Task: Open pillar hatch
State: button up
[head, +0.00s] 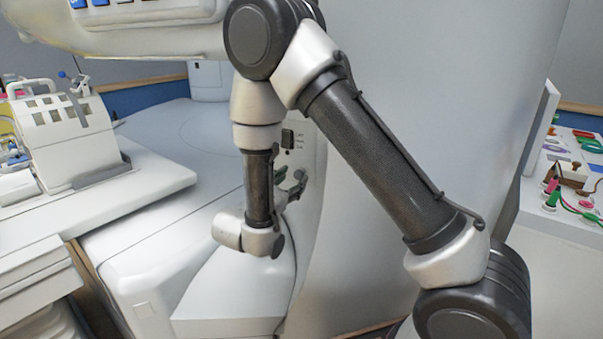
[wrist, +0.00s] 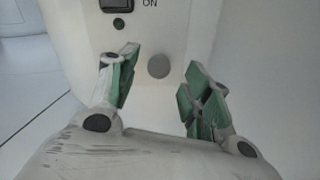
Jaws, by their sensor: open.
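The white pillar (head: 450,90) rises behind my arm in the head view. Its pale front panel (wrist: 158,105), which looks like the hatch, faces my wrist camera. It looks flush with its surroundings, with no clear gap showing. A round grey knob (wrist: 158,66) sits on it. My gripper (wrist: 161,84) is open and empty, with one green-padded finger on each side of the knob in the picture. I cannot tell how far the fingertips are from the panel. In the head view, my gripper (head: 293,186) is partly hidden behind my own forearm.
A white bench (head: 150,190) with a boxy device (head: 60,130) stands left. A table of coloured leads (head: 570,175) is at right.

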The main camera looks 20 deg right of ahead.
aim_at(298, 175)
jog(key=x, duration=0.5)
jog(key=shift+c, duration=0.5)
grip_shut()
